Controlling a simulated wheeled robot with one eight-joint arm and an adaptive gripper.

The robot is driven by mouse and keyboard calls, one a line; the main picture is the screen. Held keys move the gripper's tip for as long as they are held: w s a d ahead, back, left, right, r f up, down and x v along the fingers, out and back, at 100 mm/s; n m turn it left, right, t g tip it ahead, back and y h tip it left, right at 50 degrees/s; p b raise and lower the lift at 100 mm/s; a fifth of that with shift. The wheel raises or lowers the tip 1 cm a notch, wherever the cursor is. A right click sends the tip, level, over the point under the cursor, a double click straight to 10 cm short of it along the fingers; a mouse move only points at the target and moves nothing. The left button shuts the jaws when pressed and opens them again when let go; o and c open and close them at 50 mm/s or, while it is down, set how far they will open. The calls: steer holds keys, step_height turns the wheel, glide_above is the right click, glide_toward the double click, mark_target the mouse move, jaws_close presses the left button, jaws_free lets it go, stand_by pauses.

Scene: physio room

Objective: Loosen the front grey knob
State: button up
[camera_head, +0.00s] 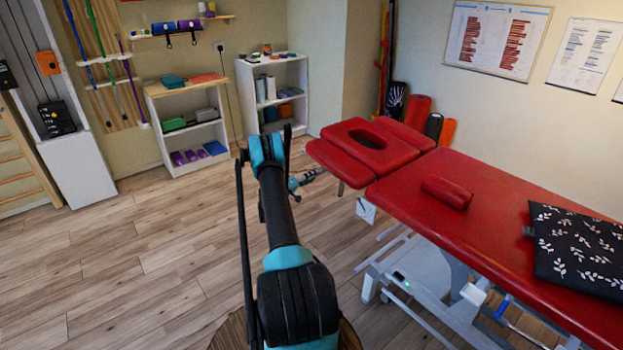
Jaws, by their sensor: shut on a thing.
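My arm reaches forward from the bottom middle. My gripper (321,173) is small in the view, at the left edge of the headrest and just below its top. It is shut on the front grey knob at the headrest's edge. The knob itself is hidden by the gripper and too small to make out. No other grey knob can be told apart.
A red roll (447,193) and a dark leaf-patterned cushion (577,246) lie on the table. The table's white frame (400,272) stands below. Low shelves (190,130) line the back wall. The wooden floor (130,270) on the left is clear.

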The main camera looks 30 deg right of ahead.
steer(key=shift+n, duration=2.3)
steer(key=o, duration=1.2)
steer(key=shift+c, duration=0.2)
steer(key=shift+a, duration=0.15)
steer(key=s+a, duration=0.1)
steer(key=a, duration=1)
steer(key=shift+a, duration=0.35)
steer(key=shift+r, duration=0.1)
